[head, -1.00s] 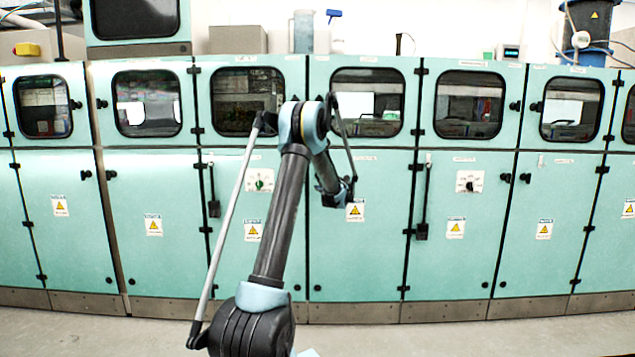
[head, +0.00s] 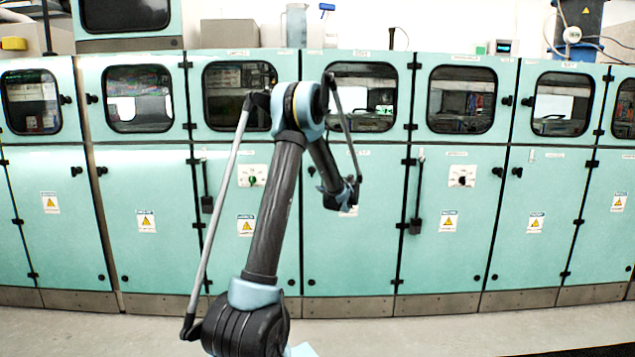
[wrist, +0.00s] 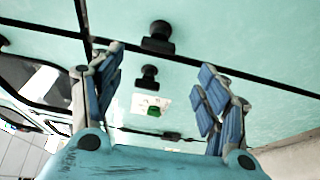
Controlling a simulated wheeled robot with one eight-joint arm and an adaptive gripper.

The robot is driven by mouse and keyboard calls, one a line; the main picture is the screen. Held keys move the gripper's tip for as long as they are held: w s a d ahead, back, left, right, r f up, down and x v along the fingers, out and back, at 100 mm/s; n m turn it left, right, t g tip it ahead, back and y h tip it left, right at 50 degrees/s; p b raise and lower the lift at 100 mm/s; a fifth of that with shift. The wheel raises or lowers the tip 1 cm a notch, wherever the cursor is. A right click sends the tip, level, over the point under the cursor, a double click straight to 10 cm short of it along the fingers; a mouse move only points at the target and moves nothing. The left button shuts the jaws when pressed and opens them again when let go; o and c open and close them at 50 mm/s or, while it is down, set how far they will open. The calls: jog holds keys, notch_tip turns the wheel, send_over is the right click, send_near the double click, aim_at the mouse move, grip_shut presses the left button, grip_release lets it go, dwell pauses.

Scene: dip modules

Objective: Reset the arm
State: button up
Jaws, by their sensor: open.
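My gripper shows in the wrist view (wrist: 158,98) with its two blue-padded fingers spread apart. It is open and nothing is between the fingers. In the head view my gripper (head: 340,192) hangs at the end of my bent arm, in front of a green cabinet door. The fingers are too small and dark there to make out clearly. Beyond the fingers, the wrist view shows the cabinet front, tilted, with a black knob (wrist: 158,38) and a white plate with a green switch (wrist: 152,108).
A row of green cabinets (head: 350,260) with windows, black handles and warning labels spans the view. A blue-handled bottle (head: 326,12) and a clear jug (head: 297,26) stand on top. Bare floor (head: 420,335) lies in front. A dark edge (head: 580,352) shows at lower right.

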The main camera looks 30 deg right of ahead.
jog(key=a+r+m+h, duration=0.55)
jog(key=a+r, duration=0.45)
jog(key=r, duration=0.2)
jog(key=s+a+r+m+g+h, duration=0.1)
jog(key=s+a+m+g, duration=0.15)
jog(key=a, duration=0.25)
jog(key=s+a+m+g+h, duration=0.1)
jog(key=s+a+m, duration=0.1)
jog(key=a+m, duration=0.25)
jog(key=s+a+f+m+g+y, duration=0.1)
jog(key=s+a+f+g+y, duration=0.2)
jog(key=s+a+f, duration=0.6)
jog(key=s+a+f+m+g+y, duration=0.1)
jog(key=s+a+f+g+y, duration=0.3)
jog(key=s+a+f, duration=0.6)
jog(key=s+a+f+m+g+y, duration=0.1)
jog(key=s+a+f+g+y, duration=0.2)
jog(key=s+a+f, duration=0.7)
jog(key=s+a+g, duration=0.2)
jog(key=s+a, duration=0.8)
jog(key=shift+s+f+m, duration=0.2)
jog(key=shift+f+m, duration=0.05)
jog(key=shift+m, duration=0.1)
